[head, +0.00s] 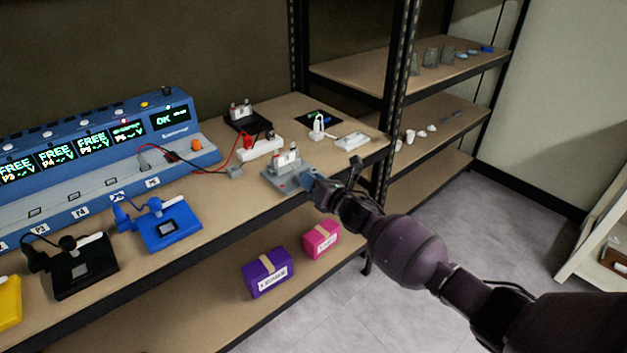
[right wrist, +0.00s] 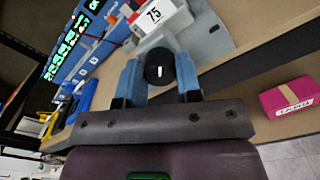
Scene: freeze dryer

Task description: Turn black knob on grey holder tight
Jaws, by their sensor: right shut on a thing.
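The grey holder (head: 279,187) stands near the front edge of the bench, with a white labelled block (head: 288,160) on it. In the right wrist view the grey holder (right wrist: 208,38) is at the top and the block bears the label "75" (right wrist: 153,14). The black knob (right wrist: 160,67) with a white mark lies between the blue fingertips of my right gripper (right wrist: 160,78). That gripper is shut on the knob. In the head view my right gripper (head: 308,180) reaches the holder's right side and hides the knob. My left gripper is not in view.
The blue multi-channel unit (head: 95,150) fills the left of the bench. A blue holder (head: 171,232) and a black holder (head: 85,268) stand before it. A white power strip (head: 262,148) with cables lies behind the grey holder. Purple (head: 267,271) and pink (head: 321,239) boxes sit on the lower shelf.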

